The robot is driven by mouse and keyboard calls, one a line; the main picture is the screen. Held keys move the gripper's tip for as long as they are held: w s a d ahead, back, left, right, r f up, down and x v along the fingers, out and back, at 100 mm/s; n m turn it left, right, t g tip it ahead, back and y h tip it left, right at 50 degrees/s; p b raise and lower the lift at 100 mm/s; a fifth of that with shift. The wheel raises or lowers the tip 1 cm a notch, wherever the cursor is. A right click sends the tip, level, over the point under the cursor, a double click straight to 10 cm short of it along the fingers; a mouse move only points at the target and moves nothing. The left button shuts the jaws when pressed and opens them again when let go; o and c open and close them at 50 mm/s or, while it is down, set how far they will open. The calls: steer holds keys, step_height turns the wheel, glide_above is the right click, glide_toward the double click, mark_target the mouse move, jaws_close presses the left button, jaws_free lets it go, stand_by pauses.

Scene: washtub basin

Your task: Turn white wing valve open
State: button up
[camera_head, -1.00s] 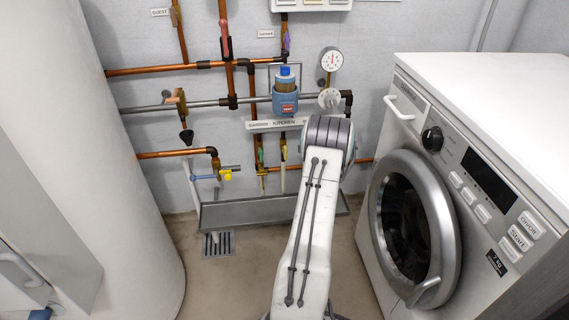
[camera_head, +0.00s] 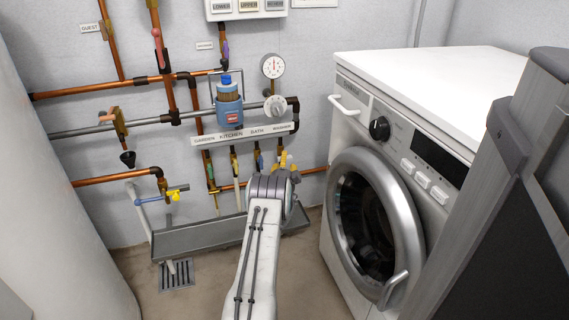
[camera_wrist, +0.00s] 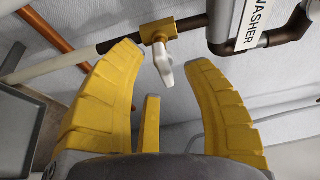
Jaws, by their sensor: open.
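The white wing valve (camera_wrist: 163,65) shows in the wrist view as a small white winged handle below a brass-yellow valve body (camera_wrist: 158,30) on a pipe, left of a WASHER label. In the head view my gripper (camera_head: 284,163) is at the pipes below the right end of the label strip, and the white handle cannot be made out there.
A long label strip (camera_head: 243,134) runs above several small valves. A grey trough (camera_head: 200,238) lies low along the wall. A washing machine (camera_head: 345,125) stands close on the right, and a dark framed panel (camera_head: 535,200) is at the far right. A white cylinder fills the left.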

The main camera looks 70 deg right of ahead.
steer(key=shift+b+x, duration=0.45)
steer(key=shift+x, duration=0.75)
steer(key=shift+o, duration=0.2)
jaws_close()
